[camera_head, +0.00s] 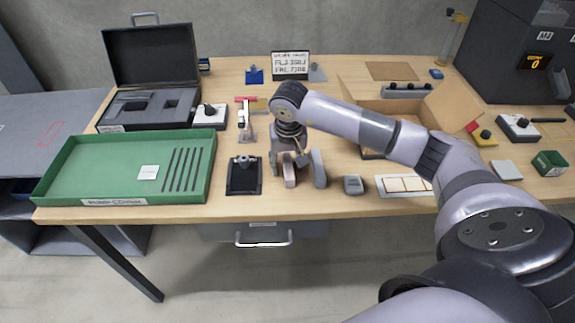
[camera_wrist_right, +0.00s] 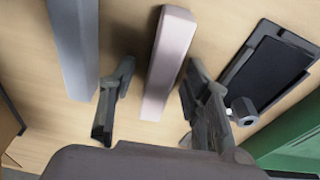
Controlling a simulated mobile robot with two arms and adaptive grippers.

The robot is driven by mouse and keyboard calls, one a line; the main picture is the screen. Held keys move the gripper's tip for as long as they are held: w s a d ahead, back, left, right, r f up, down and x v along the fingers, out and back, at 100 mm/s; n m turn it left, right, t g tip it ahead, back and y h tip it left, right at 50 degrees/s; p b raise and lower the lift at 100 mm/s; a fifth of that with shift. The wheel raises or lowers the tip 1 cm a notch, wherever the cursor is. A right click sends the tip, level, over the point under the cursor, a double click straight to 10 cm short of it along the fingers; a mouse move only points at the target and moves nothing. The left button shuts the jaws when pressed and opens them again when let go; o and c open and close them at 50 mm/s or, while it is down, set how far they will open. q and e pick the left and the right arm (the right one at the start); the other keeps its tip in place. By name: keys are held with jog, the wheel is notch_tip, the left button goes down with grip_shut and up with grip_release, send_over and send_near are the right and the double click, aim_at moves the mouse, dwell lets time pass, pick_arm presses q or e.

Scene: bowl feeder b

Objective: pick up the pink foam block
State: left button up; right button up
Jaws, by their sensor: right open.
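The pink foam block (camera_head: 289,178) stands on the wooden table (camera_head: 340,208) near its front edge. In the right wrist view the pink block (camera_wrist_right: 168,62) shows as a long pale bar between the two fingers. My right gripper (camera_wrist_right: 158,108) is open, with one finger on each side of the block and a visible gap to each. In the head view my right gripper (camera_head: 290,165) points down over the block and partly hides it. My left gripper is not in view.
A grey block (camera_head: 319,170) stands right beside the gripper and also shows in the wrist view (camera_wrist_right: 75,45). A black plate with a metal fitting (camera_head: 244,178) lies left. A green tray (camera_head: 95,190) and a cardboard box (camera_head: 385,107) stand farther out. A small grey device (camera_head: 353,185) sits right.

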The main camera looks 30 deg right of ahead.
jog(key=shift+c, duration=0.4)
jog(key=c, duration=1)
jog(key=shift+o, duration=0.2)
